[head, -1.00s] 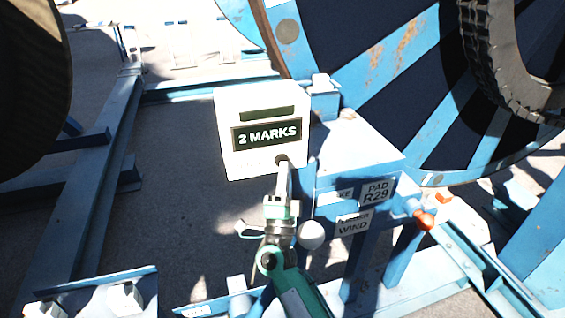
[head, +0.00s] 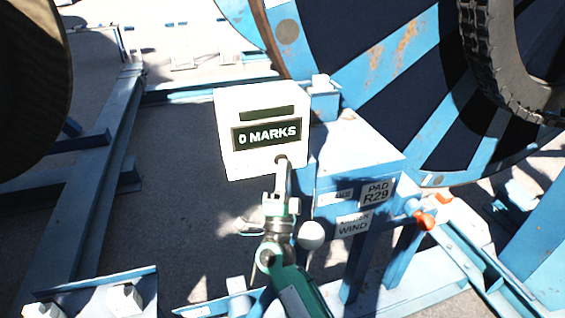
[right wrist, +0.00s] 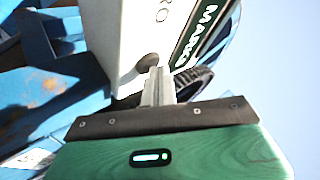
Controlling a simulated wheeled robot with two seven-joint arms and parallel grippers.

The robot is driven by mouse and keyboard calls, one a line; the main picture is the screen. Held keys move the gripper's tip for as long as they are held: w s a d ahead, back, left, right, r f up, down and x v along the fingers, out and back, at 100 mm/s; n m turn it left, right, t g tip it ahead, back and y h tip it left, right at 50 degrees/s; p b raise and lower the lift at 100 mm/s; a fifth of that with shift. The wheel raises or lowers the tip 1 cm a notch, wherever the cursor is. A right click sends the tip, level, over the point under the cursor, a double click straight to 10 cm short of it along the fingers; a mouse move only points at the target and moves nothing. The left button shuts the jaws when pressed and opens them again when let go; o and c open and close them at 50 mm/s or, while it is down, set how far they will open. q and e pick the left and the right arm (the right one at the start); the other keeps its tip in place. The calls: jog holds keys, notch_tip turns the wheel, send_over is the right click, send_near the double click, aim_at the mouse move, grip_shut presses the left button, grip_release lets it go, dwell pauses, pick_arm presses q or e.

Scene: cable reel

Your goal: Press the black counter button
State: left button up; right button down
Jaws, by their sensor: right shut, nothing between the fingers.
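The white counter box (head: 235,112) stands on the blue frame in the middle of the head view. Its display (head: 266,135) reads "0 MARKS". The dark round button (head: 281,159) is at the lower right of its face, partly hidden by my right gripper (head: 283,168). The gripper is shut and empty, with its tips at or very close to the button. In the right wrist view the button (right wrist: 148,62) shows just beyond the shut fingertips (right wrist: 158,75); I cannot tell whether they touch. My left gripper is not in view.
A large blue and black reel (head: 385,75) with a black tyre (head: 500,70) stands behind on the right. A blue pedestal labelled "PAD R29" (head: 376,192) is right of my gripper, with a white ball knob (head: 311,235) and an orange-ended handle (head: 424,220) near it.

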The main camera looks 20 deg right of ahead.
jog(key=shift+s, duration=1)
jog(key=shift+s, duration=0.1)
jog(key=shift+s+d+p, duration=0.15)
jog(key=shift+s+p, duration=0.5)
jog(key=shift+s, duration=1.75)
